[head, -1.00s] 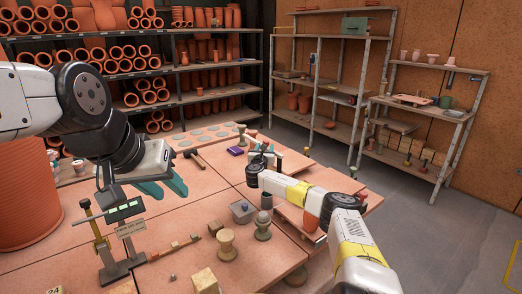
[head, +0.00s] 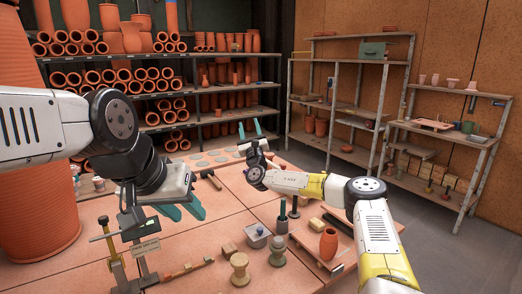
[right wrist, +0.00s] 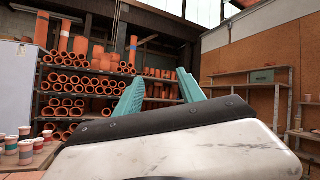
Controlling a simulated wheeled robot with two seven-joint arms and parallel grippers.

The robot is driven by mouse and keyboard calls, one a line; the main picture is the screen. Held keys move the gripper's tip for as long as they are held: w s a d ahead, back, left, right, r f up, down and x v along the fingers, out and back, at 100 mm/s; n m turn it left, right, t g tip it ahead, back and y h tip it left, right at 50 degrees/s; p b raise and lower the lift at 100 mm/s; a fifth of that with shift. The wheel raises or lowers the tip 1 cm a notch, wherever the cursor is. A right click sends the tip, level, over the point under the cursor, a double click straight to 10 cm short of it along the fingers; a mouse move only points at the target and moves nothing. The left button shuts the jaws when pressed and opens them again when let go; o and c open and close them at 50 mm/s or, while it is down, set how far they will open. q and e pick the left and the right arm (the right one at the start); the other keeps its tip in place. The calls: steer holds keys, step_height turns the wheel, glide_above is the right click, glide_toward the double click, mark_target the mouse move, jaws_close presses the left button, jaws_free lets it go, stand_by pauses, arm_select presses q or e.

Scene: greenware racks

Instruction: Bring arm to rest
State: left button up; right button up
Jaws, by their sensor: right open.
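My right arm reaches over the tiled worktable (head: 205,258) from the lower right in the head view. Its gripper (head: 249,127) is raised above the table's far side, teal fingers pointing up, spread and empty. In the right wrist view the two fingers (right wrist: 157,92) stand apart with nothing between them, the shelves behind. My left gripper (head: 189,214) hangs over the left part of the table, its teal fingers apart and empty, near a small stand with a green-topped gauge (head: 130,222).
A small terracotta pot (head: 328,244) stands on a board at the table's right. A grey tub (head: 257,236) and turned posts (head: 239,268) stand near the front. A huge terracotta cylinder (head: 40,215) is at left. Racks (head: 215,119) line the back; grey shelves (head: 437,128) stand right, beyond clear floor.

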steer(key=s+a+r+n+g+y, duration=0.6)
steer(key=s+a+n+g+y, duration=0.15)
steer(key=s+n+y, duration=0.2)
steer(key=s+a+r+n+g+y, duration=0.6)
steer(key=s+a+n+y, duration=0.25)
steer(key=n, duration=0.25)
steer(key=s+a+f+n+g+h, duration=0.2)
steer(key=s+n+g, duration=0.35)
steer(key=s, duration=0.35)
steer(key=s+a+f+n+g+h, duration=0.25)
steer(key=s+n+g, duration=0.3)
steer(key=s, duration=0.35)
steer(key=s+d+f+n+h, duration=0.2)
steer(key=s+d+f+h, duration=0.5)
steer(key=s+d, duration=0.25)
steer(key=s+d+m+t+h, duration=0.1)
steer(key=s+d+t+h, duration=0.1)
steer(key=d, duration=0.7)
steer(key=s+d+f+m+t+h, duration=0.1)
steer(key=s+d+h, duration=0.3)
steer(key=d, duration=0.6)
steer(key=s+d+m+t+h, duration=0.1)
steer(key=s+d+t+h, duration=0.2)
steer(key=d, duration=0.7)
steer(key=shift+s+d+f+t, duration=0.25)
steer(key=shift+s+f+t, duration=0.1)
steer(key=shift+t, duration=0.1)
